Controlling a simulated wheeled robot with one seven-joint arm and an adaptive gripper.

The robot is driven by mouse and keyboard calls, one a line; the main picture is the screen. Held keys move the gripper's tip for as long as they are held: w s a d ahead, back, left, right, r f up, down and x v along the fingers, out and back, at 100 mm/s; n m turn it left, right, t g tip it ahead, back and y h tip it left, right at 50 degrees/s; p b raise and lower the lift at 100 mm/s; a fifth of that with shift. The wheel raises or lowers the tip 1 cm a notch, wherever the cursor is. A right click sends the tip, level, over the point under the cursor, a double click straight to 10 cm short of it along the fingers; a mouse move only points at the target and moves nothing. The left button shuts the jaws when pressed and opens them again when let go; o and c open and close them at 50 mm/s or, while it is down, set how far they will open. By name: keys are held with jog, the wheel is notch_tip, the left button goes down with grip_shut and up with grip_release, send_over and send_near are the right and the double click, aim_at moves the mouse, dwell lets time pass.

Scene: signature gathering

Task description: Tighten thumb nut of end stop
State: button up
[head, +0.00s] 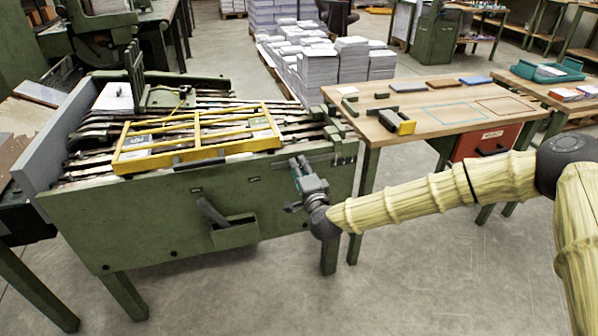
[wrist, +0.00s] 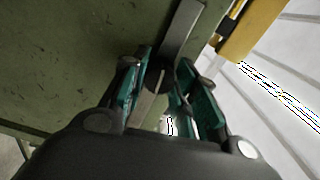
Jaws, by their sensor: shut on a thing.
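My gripper (head: 299,172) is at the right part of the front of the green machine (head: 150,225), below its top edge. In the wrist view its teal fingers (wrist: 163,84) close on a dark round knob (wrist: 160,77), which looks like the thumb nut. A grey metal bar (wrist: 183,30) of the end stop runs up from behind the knob. The fingers hide most of the knob's sides. In the head view my gripper hides the knob, so I cannot tell how far it is screwed in.
A yellow frame (head: 198,138) lies over the machine's slatted top, and its edge shows close by in the wrist view (wrist: 255,25). A wooden table (head: 450,98) with small blocks and a red drawer (head: 486,142) stands to the right. The floor in front is clear.

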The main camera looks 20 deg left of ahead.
jog(key=shift+f+m, duration=0.1)
jog(key=shift+m, duration=0.5)
jog(key=o, duration=1)
jog(key=shift+s, duration=0.1)
jog(key=v, duration=1.2)
